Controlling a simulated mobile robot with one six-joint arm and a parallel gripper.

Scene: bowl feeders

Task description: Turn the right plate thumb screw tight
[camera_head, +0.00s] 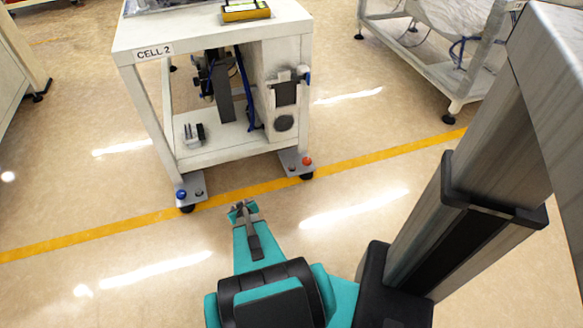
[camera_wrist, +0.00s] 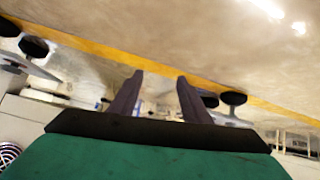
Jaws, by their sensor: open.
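The right plate (camera_head: 290,158) is a grey foot plate at the front right leg of the bench marked CELL 2. I cannot make out the red screw in the wrist view.
The left foot plate (camera_head: 193,187) carries a blue knob (camera_head: 181,194). The bench (camera_head: 215,34) has a lower shelf (camera_head: 225,136) with parts on it. A yellow floor line (camera_head: 370,154) runs past the bench feet. The floor in front is clear.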

